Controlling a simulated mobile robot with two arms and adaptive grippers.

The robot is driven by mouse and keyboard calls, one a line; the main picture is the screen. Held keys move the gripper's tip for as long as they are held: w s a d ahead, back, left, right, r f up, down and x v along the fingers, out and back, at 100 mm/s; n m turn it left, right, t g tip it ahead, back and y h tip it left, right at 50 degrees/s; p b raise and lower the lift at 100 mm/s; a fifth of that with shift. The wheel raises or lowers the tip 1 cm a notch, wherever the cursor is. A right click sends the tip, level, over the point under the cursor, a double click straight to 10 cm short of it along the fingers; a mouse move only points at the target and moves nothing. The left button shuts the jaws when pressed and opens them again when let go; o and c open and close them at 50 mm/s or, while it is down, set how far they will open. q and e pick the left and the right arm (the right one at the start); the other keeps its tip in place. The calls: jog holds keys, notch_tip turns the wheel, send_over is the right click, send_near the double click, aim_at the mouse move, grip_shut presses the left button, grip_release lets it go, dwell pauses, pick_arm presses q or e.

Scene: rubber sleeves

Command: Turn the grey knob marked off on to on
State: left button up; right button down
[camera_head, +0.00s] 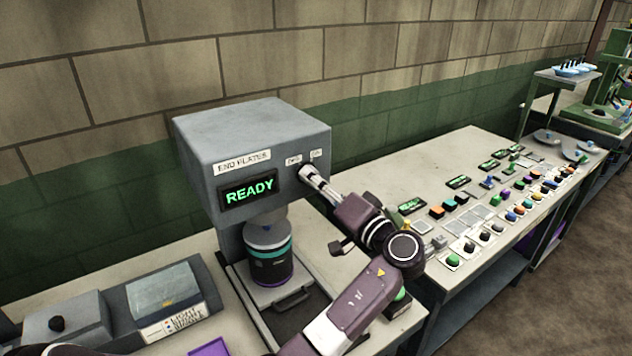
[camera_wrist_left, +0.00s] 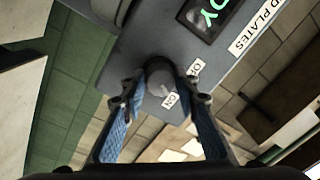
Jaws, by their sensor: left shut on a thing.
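The grey machine (camera_head: 250,135) carries a plate reading END PLATES and a green READY display (camera_head: 249,190). The grey knob (camera_wrist_left: 160,78) shows on its front in the left wrist view, beside the small OFF label (camera_wrist_left: 197,67) and ON label (camera_wrist_left: 171,100). My left gripper (camera_head: 305,174) reaches the machine's front just below those labels. In the left wrist view its blue-padded fingers (camera_wrist_left: 161,90) are shut on the knob, one on each side. The fingers hide the knob in the head view, and I cannot tell which label it points to. My right gripper is not in view.
A dark cylinder with a teal band (camera_head: 269,254) stands under the machine's head. A grey box with a label (camera_head: 165,295) is at lower left. The bench at right (camera_head: 390,175) holds rows of coloured buttons and small displays. A brick wall stands behind.

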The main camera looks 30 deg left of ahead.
pick_arm(q)
jog(key=shift+r+m, duration=0.15)
jog(key=shift+m, duration=0.35)
jog(key=o, duration=1.1)
jog(key=shift+o, duration=0.2)
jog(key=shift+d, duration=0.1)
jog(key=v, duration=0.7)
jog(key=shift+d, duration=0.15)
